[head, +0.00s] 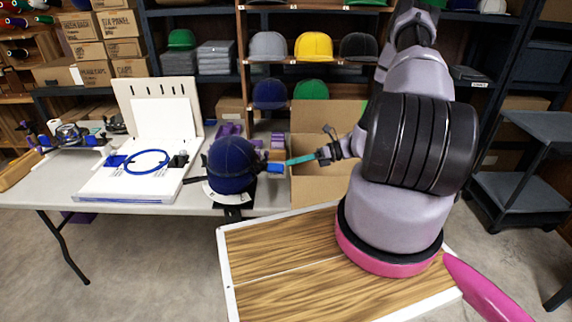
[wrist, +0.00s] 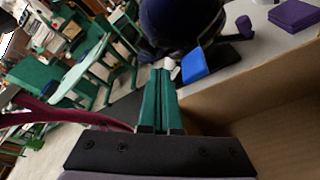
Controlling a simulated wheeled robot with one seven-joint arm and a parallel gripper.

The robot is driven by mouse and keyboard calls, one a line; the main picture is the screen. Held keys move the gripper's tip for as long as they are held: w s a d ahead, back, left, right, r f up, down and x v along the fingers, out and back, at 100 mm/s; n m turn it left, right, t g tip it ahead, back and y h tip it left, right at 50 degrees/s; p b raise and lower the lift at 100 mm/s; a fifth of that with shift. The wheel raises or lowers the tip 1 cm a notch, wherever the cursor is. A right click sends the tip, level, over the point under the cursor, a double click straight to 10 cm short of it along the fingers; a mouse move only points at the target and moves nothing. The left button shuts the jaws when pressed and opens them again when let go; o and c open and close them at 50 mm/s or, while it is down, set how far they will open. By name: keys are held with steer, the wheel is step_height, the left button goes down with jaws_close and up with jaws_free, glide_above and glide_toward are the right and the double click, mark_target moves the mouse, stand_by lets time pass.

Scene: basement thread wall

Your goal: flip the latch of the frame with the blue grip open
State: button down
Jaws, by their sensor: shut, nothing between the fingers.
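A dark blue cap (head: 232,160) sits on a round frame at the table's front edge; it also shows at the top of the wrist view (wrist: 180,22). A blue grip (head: 275,169) sticks out to its right, and in the wrist view the blue grip (wrist: 207,61) is just beyond and right of my fingertips. My gripper (head: 290,162) has teal fingers, shut and empty, pointing left at the frame. In the wrist view the fingers (wrist: 160,72) lie together, tips close to a small pale part below the cap. I cannot tell contact or make out the latch clearly.
An open cardboard box (head: 325,185) stands under my gripper. A white board with a blue hoop (head: 147,162) lies on the table (head: 55,190) to the left. Purple pieces (head: 229,130) lie behind the cap. Shelves of caps stand behind.

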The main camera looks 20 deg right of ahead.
mark_target(263, 164)
steer(key=x, duration=0.8)
steer(key=shift+a, duration=0.15)
